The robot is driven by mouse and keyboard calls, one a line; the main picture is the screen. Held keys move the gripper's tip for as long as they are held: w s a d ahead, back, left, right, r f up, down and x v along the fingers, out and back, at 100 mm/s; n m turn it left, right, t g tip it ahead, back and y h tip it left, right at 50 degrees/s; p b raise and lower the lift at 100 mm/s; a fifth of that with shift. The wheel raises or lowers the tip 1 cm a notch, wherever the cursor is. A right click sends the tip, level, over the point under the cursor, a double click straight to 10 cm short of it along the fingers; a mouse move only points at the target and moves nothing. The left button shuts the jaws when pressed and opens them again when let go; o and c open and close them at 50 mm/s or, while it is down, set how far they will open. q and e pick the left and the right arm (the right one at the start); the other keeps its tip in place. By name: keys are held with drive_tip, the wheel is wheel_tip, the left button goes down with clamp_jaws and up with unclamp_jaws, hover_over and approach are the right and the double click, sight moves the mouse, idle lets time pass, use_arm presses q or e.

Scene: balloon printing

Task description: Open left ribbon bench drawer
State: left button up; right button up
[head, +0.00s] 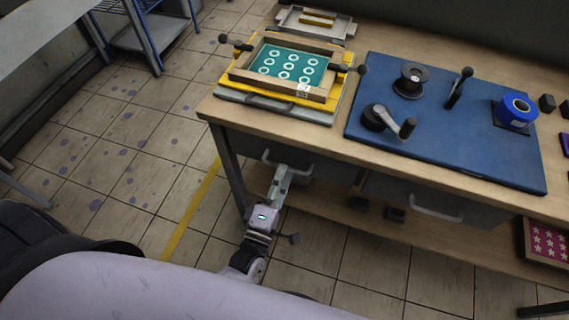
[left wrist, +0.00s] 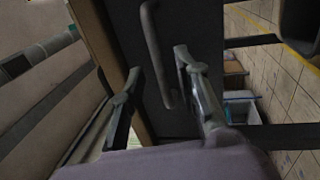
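The left bench drawer (head: 325,172) has a dark grey front under the wooden bench top and looks shut. In the left wrist view the drawer front (left wrist: 185,18) is dark and the bar handle (left wrist: 156,50) runs lengthwise between the two fingers. My left gripper (head: 281,172) is at this handle; in the wrist view its fingers (left wrist: 158,68) are spread apart on either side of the bar. I cannot tell whether either finger touches it. My right gripper is not in view.
The wooden bench (head: 330,146) holds a yellow-edged printing frame (head: 240,90) and a blue mat (head: 440,150) with a crank, spool and blue tape roll. A second drawer handle (head: 436,214) is to the right. A lower shelf (head: 345,215) lies beneath. Floor is free at left.

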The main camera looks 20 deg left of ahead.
use_arm(q)
drive_tip(key=shift+w+d+r, duration=0.1)
drive_tip(key=shift+w+r, duration=0.05)
drive_tip(key=shift+w, duration=0.55)
drive_tip(key=shift+w+r, duration=0.1)
drive_tip(key=shift+w, duration=0.6)
drive_tip(key=shift+c, duration=0.2)
clamp_jaws()
